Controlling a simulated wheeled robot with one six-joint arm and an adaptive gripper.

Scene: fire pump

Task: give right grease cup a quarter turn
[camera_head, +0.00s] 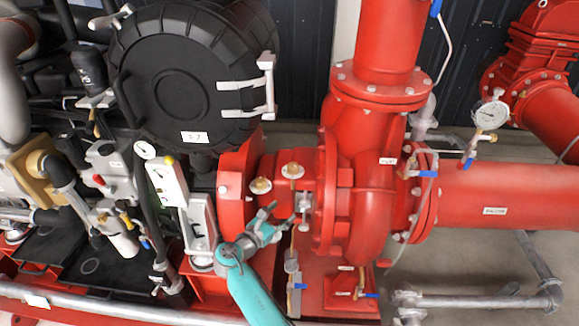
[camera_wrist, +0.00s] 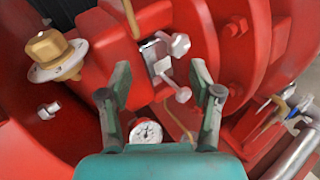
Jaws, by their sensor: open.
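The right grease cup (camera_head: 292,170) is a brass-coloured knob on a pale round base, on top of the red bearing housing of the pump. The left grease cup (camera_head: 261,185) sits beside it. In the wrist view one brass cup (camera_wrist: 55,52) with a pale ring shows at the upper left, outside my fingers; I cannot tell which of the two it is. My gripper (camera_head: 277,217) is open and empty, in front of and below both cups. In the wrist view my gripper (camera_wrist: 163,76) has its fingers spread, with silver fittings (camera_wrist: 168,58) beyond the gap.
The red pump casing (camera_head: 365,205) and its flanges stand close to the right of my gripper. A small dial gauge (camera_wrist: 146,132) shows low between my fingers. A black round housing (camera_head: 190,75) stands at upper left. A grey pipe rail (camera_head: 100,308) runs along the front.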

